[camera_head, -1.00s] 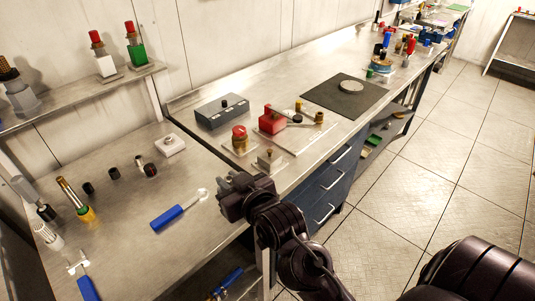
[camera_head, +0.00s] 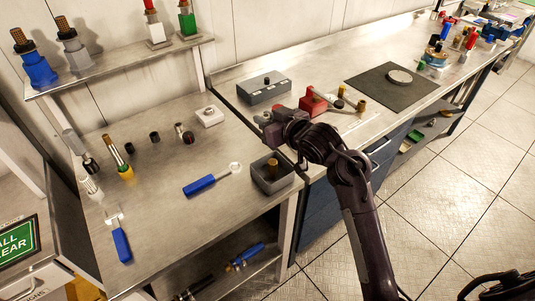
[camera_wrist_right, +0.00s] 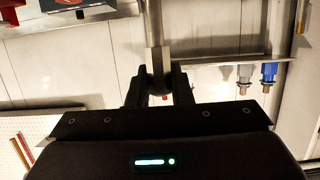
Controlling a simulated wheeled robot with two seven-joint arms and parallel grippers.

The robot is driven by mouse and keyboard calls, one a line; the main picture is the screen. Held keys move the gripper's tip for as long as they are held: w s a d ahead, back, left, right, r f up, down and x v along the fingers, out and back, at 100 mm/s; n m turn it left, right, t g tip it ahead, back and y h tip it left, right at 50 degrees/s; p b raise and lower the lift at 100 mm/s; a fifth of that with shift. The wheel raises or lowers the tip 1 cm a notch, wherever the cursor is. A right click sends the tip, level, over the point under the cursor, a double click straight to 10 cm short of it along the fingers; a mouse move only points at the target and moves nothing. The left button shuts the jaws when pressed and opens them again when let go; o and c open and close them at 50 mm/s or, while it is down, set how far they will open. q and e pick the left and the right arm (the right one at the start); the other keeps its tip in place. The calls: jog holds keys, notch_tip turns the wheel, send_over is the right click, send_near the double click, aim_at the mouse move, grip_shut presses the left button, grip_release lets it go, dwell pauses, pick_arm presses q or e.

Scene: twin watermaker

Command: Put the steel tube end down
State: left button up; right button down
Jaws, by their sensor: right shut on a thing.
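My right gripper (camera_head: 273,128) is over the seam between the left bench and the right bench. In the right wrist view, the right gripper (camera_wrist_right: 159,92) is shut on a steel tube end (camera_wrist_right: 154,35).
An open grey box (camera_head: 272,183) with a brass part stands at the left bench's front edge, just below the gripper. Near it lie a blue-handled tool (camera_head: 212,180) and a white block (camera_head: 209,116). A grey control box (camera_head: 264,88) and red block (camera_head: 312,101) stand behind.

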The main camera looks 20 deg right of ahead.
notch_tip(320, 180, down, 11)
jog(key=shift+f+p, duration=0.1)
jog(key=shift+p, duration=0.6)
jog(key=shift+f, duration=0.4)
jog(key=shift+f, duration=0.1)
jog(key=c, duration=1.3)
grip_release()
jog(key=shift+r, duration=0.2)
jog(key=b+v, duration=0.2)
jog(key=v, duration=1)
